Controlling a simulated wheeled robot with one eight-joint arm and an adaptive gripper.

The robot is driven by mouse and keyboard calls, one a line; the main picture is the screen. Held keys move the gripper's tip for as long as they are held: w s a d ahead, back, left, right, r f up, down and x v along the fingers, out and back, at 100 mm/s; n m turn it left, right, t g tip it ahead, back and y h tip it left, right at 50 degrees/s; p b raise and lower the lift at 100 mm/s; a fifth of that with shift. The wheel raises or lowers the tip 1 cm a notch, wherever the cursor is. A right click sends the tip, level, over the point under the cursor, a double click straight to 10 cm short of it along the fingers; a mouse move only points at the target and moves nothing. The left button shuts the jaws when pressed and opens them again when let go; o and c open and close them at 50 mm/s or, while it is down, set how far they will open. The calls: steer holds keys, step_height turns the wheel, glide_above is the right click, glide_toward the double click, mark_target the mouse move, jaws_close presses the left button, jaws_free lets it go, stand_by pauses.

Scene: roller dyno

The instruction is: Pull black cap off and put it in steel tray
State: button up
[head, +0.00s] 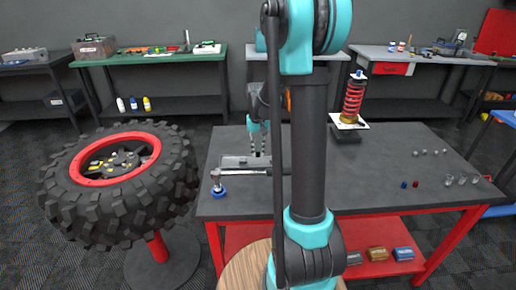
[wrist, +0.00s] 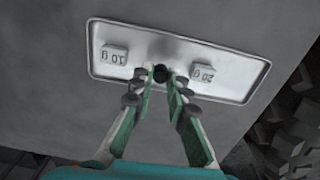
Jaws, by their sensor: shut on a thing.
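The steel tray (head: 232,161) lies on the dark table to the left of my arm. In the wrist view the tray (wrist: 232,62) is a shallow rounded rectangle. My gripper (head: 258,153) points down over it. In the wrist view my gripper (wrist: 164,76) is shut on the small round black cap (wrist: 161,73), held between the fingertips over the tray's middle. I cannot tell whether the cap touches the tray floor. The cap is too small to make out in the head view.
Two small blocks marked 10 (wrist: 115,54) and 20 (wrist: 202,73) sit in the tray, either side of my fingertips. A long wrench (head: 245,172) lies in front of the tray.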

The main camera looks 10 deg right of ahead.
steer(key=shift+f, duration=1)
steer(key=shift+f, duration=0.15)
steer(key=o, duration=0.8)
step_height(320, 180, up, 12)
steer(key=shift+r, duration=0.1)
steer(key=shift+s, duration=0.1)
